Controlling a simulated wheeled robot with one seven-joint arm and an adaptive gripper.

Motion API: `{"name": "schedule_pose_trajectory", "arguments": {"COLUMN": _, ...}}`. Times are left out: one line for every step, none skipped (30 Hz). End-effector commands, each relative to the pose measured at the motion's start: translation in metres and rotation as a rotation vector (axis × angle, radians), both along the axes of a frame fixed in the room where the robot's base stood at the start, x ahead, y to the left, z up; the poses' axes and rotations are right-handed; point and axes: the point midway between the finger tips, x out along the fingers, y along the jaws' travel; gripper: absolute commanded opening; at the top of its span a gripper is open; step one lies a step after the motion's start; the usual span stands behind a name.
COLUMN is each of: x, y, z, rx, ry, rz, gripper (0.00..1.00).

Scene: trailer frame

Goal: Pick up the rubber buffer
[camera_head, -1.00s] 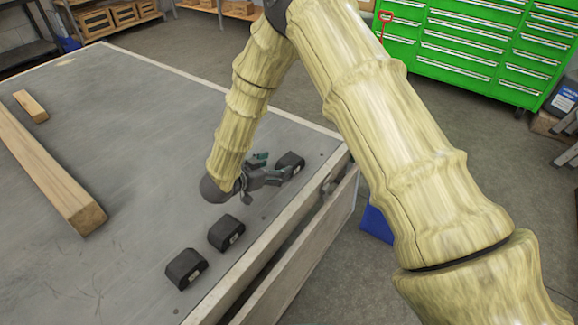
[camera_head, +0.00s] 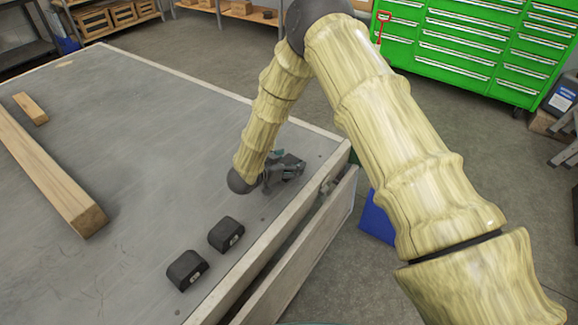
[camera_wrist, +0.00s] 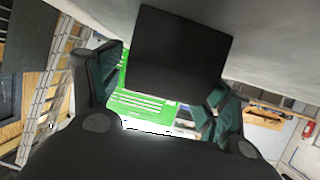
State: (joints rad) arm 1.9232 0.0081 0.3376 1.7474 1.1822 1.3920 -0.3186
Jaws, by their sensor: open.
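Two black rubber buffers stand on the grey trailer bed near its right edge in the head view, a nearer one (camera_head: 187,269) and a farther one (camera_head: 227,234). My gripper (camera_head: 286,166) is beyond them, low over the bed, at a third buffer that it mostly hides there. In the wrist view this third buffer (camera_wrist: 183,48) is a dark block, with the bed surface at the top of the picture. My gripper (camera_wrist: 165,78) is open, with one green-padded finger on each side of the block. I cannot tell whether either finger touches it.
A long wooden beam (camera_head: 50,170) and a short wood block (camera_head: 31,107) lie on the bed (camera_head: 150,130) at the left. A raised board (camera_head: 300,250) runs along the bed's right side. A green drawer cabinet (camera_head: 470,50) stands behind.

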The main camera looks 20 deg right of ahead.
Motion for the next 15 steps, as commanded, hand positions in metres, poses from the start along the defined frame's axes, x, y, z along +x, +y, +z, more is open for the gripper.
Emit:
{"name": "schedule_pose_trajectory", "arguments": {"x": 0.0000, "y": 0.0002, "z": -0.0002, "rx": 0.000, "ry": 0.000, "rz": 0.000, "gripper": 0.77}}
{"name": "schedule_pose_trajectory", "arguments": {"x": 0.0000, "y": 0.0002, "z": -0.0002, "rx": 0.000, "ry": 0.000, "rz": 0.000, "gripper": 0.77}}
{"name": "schedule_pose_trajectory", "arguments": {"x": 0.0000, "y": 0.0002, "z": -0.0002, "rx": 0.000, "ry": 0.000, "rz": 0.000, "gripper": 0.77}}
{"name": "schedule_pose_trajectory", "arguments": {"x": 0.0000, "y": 0.0002, "z": -0.0002, "rx": 0.000, "ry": 0.000, "rz": 0.000, "gripper": 0.77}}
{"name": "schedule_pose_trajectory", "arguments": {"x": 0.0000, "y": 0.0002, "z": -0.0002, "rx": 0.000, "ry": 0.000, "rz": 0.000, "gripper": 0.71}}
{"name": "schedule_pose_trajectory", "arguments": {"x": -0.0002, "y": 0.0003, "z": -0.0002, "rx": 0.000, "ry": 0.000, "rz": 0.000, "gripper": 0.64}}
{"name": "schedule_pose_trajectory", "arguments": {"x": -0.0001, "y": 0.0003, "z": -0.0002, "rx": 0.000, "ry": 0.000, "rz": 0.000, "gripper": 0.59}}
{"name": "schedule_pose_trajectory", "arguments": {"x": -0.0002, "y": 0.0003, "z": -0.0002, "rx": 0.000, "ry": 0.000, "rz": 0.000, "gripper": 0.53}}
{"name": "schedule_pose_trajectory", "arguments": {"x": -0.0001, "y": 0.0003, "z": -0.0002, "rx": 0.000, "ry": 0.000, "rz": 0.000, "gripper": 0.46}}
{"name": "schedule_pose_trajectory", "arguments": {"x": -0.0001, "y": 0.0003, "z": -0.0002, "rx": 0.000, "ry": 0.000, "rz": 0.000, "gripper": 0.40}}
{"name": "schedule_pose_trajectory", "arguments": {"x": -0.0001, "y": 0.0003, "z": -0.0002, "rx": 0.000, "ry": 0.000, "rz": 0.000, "gripper": 0.35}}
{"name": "schedule_pose_trajectory", "arguments": {"x": -0.0002, "y": 0.0003, "z": -0.0002, "rx": 0.000, "ry": 0.000, "rz": 0.000, "gripper": 0.28}}
{"name": "schedule_pose_trajectory", "arguments": {"x": -0.0001, "y": 0.0004, "z": -0.0002, "rx": 0.000, "ry": 0.000, "rz": 0.000, "gripper": 0.22}}
{"name": "schedule_pose_trajectory", "arguments": {"x": -0.0001, "y": 0.0004, "z": -0.0001, "rx": 0.000, "ry": 0.000, "rz": 0.000, "gripper": 0.19}}
{"name": "schedule_pose_trajectory", "arguments": {"x": 0.0001, "y": 0.0003, "z": 0.0003, "rx": 0.000, "ry": -0.001, "rz": 0.000, "gripper": 0.19}}
